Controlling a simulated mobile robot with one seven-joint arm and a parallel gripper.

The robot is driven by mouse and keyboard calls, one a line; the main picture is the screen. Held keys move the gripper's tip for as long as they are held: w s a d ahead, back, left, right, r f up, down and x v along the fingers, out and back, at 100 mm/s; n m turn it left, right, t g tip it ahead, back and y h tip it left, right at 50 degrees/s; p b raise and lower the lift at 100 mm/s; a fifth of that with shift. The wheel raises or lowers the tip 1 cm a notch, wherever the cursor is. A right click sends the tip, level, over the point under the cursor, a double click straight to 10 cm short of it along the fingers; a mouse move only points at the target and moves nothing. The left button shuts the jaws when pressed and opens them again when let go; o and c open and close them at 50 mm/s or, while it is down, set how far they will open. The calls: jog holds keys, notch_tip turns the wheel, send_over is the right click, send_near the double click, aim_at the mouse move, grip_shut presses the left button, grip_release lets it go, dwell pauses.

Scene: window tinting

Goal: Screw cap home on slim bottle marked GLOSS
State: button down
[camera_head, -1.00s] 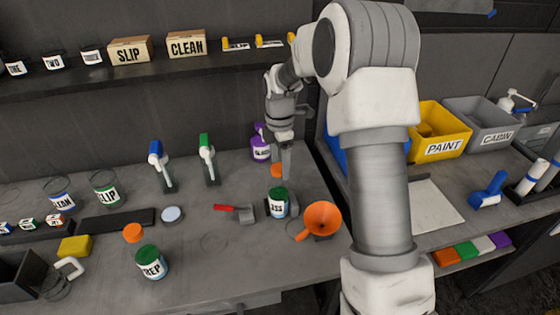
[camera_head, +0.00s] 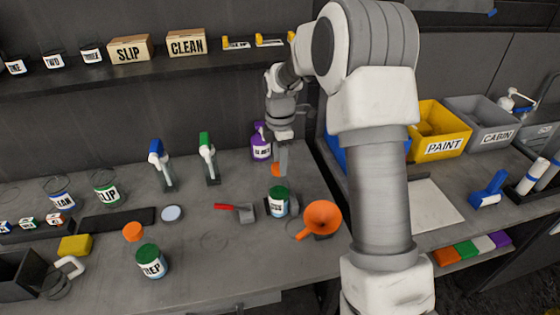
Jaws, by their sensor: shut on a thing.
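A bottle with a green top and a white label (camera_head: 278,204) stands upright on the bench, left of the orange funnel. Its label is too small to read fully now. My gripper (camera_head: 281,165) points down behind this bottle, apart from it in the picture. It is shut on a small orange cap (camera_head: 276,170), partly hidden by the fingers. Another orange cap (camera_head: 132,232) lies at the left, behind a green-topped bottle whose label reads REP (camera_head: 151,262).
The orange funnel (camera_head: 322,217) stands close to the right of the labelled bottle. A red-handled scraper (camera_head: 240,213) lies to its left. The front middle of the bench (camera_head: 220,275) is mostly clear.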

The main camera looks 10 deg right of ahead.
jog(key=m, duration=1.3)
jog(key=shift+c, duration=1.9)
grip_release()
jog(key=n, duration=0.6)
jog(key=n+p, duration=0.1)
jog(key=n, duration=0.3)
jog(key=shift+r, duration=0.1)
jog(key=n+p, duration=0.1)
jog(key=n, duration=0.2)
jog(key=shift+n, duration=0.4)
